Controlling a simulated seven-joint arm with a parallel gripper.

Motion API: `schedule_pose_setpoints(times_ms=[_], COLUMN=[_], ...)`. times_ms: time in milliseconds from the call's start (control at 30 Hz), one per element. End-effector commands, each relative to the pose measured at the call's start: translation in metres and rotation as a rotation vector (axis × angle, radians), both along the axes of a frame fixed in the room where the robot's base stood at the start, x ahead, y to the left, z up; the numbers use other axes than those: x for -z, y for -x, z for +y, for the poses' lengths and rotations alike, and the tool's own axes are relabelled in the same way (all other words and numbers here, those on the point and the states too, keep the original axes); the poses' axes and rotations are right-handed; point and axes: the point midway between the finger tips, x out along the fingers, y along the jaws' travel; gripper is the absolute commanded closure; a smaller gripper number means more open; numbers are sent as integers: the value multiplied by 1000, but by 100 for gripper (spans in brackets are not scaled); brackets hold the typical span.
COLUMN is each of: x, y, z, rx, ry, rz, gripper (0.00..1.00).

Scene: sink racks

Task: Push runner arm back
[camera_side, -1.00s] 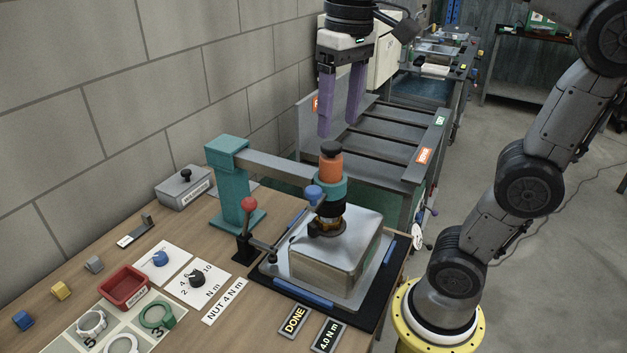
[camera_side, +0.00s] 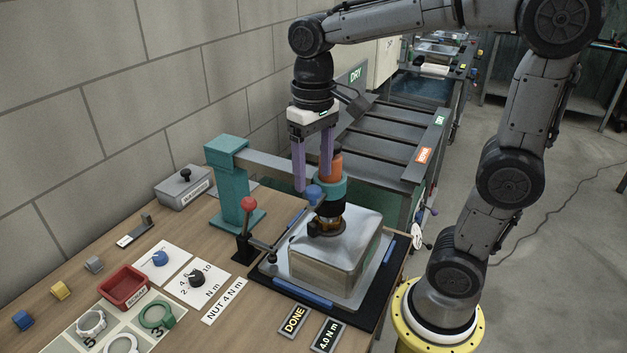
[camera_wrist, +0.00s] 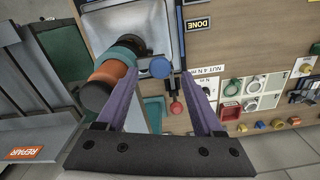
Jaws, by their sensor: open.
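The runner arm is a grey bar (camera_side: 270,165) reaching from a teal post (camera_side: 233,190) to an upright runner with an orange body (camera_side: 337,165) and teal collar. The runner stands over a metal box (camera_side: 335,260), its lower end at the box's top. A blue knob (camera_side: 314,193) sticks out beside the collar; it also shows in the wrist view (camera_wrist: 160,68). My gripper (camera_side: 313,185) is open, its purple fingers pointing down by the bar and runner. In the wrist view the runner (camera_wrist: 110,78) lies beside the left finger. Whether a finger touches it I cannot tell.
A red-knobbed lever (camera_side: 249,204) stands left of the box. A red bin (camera_side: 123,288), ring parts and a dial (camera_side: 196,277) sit on the bench. A block wall closes the left side; a slatted rack (camera_side: 385,140) stands behind.

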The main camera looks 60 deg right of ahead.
Motion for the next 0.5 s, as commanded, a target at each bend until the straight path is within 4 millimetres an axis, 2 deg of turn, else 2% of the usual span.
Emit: schedule_pose_setpoints(times_ms=[100, 200, 500], x=[15, 23, 27], y=[0, 0, 0], z=[0, 0, 0], rx=[0, 0, 0], ry=[0, 0, 0], rz=[3, 1, 0], gripper=[31, 31, 31])
